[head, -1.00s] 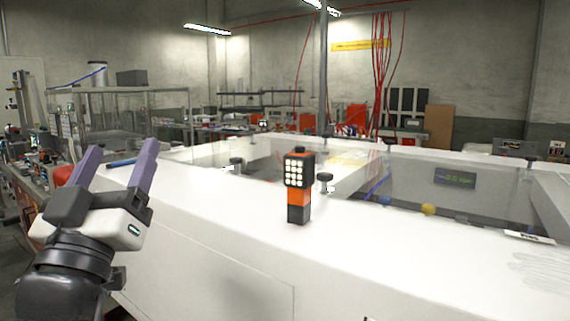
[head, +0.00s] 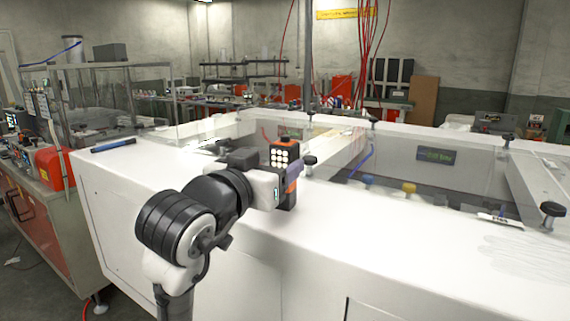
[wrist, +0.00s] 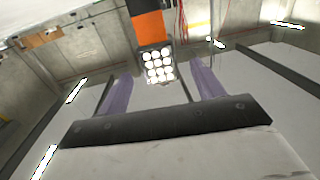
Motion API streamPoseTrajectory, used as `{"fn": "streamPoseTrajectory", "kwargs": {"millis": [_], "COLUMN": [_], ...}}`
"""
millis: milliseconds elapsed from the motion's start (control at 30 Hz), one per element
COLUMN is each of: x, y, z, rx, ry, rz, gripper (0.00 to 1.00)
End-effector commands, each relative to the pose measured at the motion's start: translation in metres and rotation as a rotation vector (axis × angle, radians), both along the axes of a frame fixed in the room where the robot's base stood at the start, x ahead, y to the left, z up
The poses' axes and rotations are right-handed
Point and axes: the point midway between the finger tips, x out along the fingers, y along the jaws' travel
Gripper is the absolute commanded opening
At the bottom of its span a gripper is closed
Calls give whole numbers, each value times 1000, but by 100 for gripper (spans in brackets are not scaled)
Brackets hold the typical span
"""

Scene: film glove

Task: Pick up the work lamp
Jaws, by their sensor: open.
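In the wrist view the lamp's lit head (wrist: 158,65) and orange body show beyond and between the two purple fingers of my open gripper (wrist: 163,82). I cannot tell whether either finger touches it.
Black knobs (head: 553,210) and a recessed bay lie behind and right of the lamp. A blue pen-like object (head: 113,145) lies at the far left. A small white label (head: 498,219) lies at the right.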

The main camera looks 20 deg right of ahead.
Motion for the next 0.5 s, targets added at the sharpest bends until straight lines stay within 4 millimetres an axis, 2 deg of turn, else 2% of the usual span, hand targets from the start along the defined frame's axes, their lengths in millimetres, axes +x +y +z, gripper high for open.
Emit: {"fn": "streamPoseTrajectory", "kwargs": {"millis": [333, 500], "x": [29, 37], "y": [-31, -39], "z": [-1, -3], "rx": [-1, -1], "ry": [2, 1], "rz": [-1, 0], "gripper": [67, 67]}}
